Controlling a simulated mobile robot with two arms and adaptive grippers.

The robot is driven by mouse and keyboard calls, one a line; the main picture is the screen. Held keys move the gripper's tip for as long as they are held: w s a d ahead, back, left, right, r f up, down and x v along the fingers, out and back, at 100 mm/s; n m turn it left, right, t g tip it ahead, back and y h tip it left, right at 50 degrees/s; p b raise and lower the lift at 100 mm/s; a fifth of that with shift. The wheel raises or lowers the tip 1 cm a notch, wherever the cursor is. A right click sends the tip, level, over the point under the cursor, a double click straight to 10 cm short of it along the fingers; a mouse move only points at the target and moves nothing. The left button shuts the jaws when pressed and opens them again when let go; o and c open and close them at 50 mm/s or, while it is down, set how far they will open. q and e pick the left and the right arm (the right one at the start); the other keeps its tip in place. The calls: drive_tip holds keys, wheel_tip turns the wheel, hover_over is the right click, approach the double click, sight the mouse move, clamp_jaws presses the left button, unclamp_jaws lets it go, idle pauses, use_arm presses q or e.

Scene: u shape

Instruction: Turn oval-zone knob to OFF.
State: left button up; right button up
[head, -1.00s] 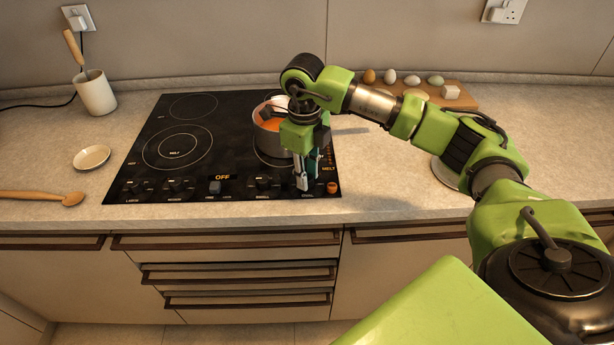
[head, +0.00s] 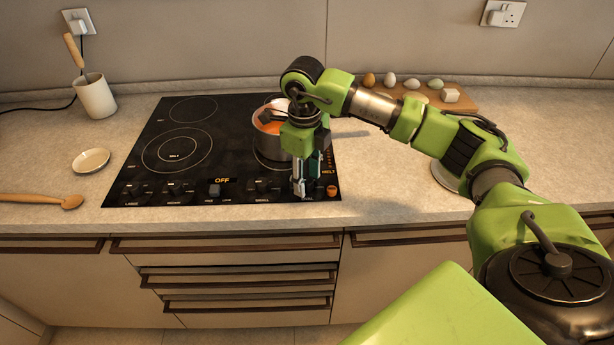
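A black cooktop (head: 220,160) lies in the counter, with a row of dark knobs along its front edge. The knob in the middle, under a lit OFF label, is the grey one (head: 214,190). A lit MELT label shows at the right end, above an orange-marked spot (head: 332,190). My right gripper (head: 301,191) points straight down over the right end of the knob row. It hides the knob there, so I cannot see which knob is between its fingers or whether they touch it. My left gripper is out of view.
A steel pot (head: 276,132) with orange contents stands on the right burner, just behind my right gripper. A wooden board (head: 450,97) with eggs is at the back right. A white dish (head: 91,161), wooden spoon (head: 45,200) and utensil pot (head: 94,95) are at the left.

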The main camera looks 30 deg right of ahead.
sight(306, 183)
wheel_tip(306, 183, up, 12)
drive_tip(key=shift+s+a, duration=0.15)
drive_tip(key=shift+a, duration=0.15)
drive_tip(key=shift+f, duration=0.1)
idle(0.6)
